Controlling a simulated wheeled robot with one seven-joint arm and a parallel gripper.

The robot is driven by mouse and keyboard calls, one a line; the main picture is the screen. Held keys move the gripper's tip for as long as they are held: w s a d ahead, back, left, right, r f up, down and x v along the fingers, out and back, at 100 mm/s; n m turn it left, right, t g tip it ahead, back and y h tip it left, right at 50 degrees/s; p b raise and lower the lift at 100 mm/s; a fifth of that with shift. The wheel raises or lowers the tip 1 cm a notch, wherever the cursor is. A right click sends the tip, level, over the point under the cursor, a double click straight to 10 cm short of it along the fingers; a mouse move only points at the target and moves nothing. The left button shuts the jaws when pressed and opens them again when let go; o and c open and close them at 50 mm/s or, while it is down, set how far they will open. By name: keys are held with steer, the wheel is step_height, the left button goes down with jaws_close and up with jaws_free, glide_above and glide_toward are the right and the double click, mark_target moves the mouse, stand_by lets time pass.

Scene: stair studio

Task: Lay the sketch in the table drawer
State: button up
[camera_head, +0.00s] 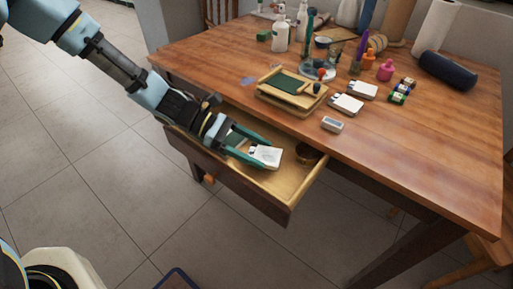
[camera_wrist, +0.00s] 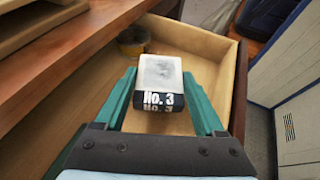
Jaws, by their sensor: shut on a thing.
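The sketch (camera_head: 268,157), a small white block-like pad, is held between the teal fingers of my gripper (camera_head: 262,149). In the wrist view the sketch (camera_wrist: 160,75) shows a grey smudge on top and a dark edge lettered "No. 3". My gripper (camera_wrist: 160,90) is shut on it. The table drawer (camera_head: 290,192) is pulled open, and the gripper and sketch are over its inside. The drawer's pale wooden walls (camera_wrist: 205,43) show around the sketch in the wrist view. I cannot tell whether the sketch touches the drawer floor.
A round dark container (camera_head: 308,153) sits in the drawer's back right corner. On the wooden table (camera_head: 430,130) lie similar white pads (camera_head: 347,104), a small pale block (camera_head: 333,124), a wooden tray with a green panel (camera_head: 290,88), and several bottles. The drawer's front right floor is clear.

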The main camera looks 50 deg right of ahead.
steer(key=shift+f, duration=0.15)
steer(key=o, duration=1.4)
steer(key=shift+c, duration=0.2)
steer(key=shift+r, duration=0.2)
steer(key=v, duration=0.8)
steer(key=r+v, duration=0.1)
steer(key=v, duration=0.3)
steer(key=shift+b, duration=0.3)
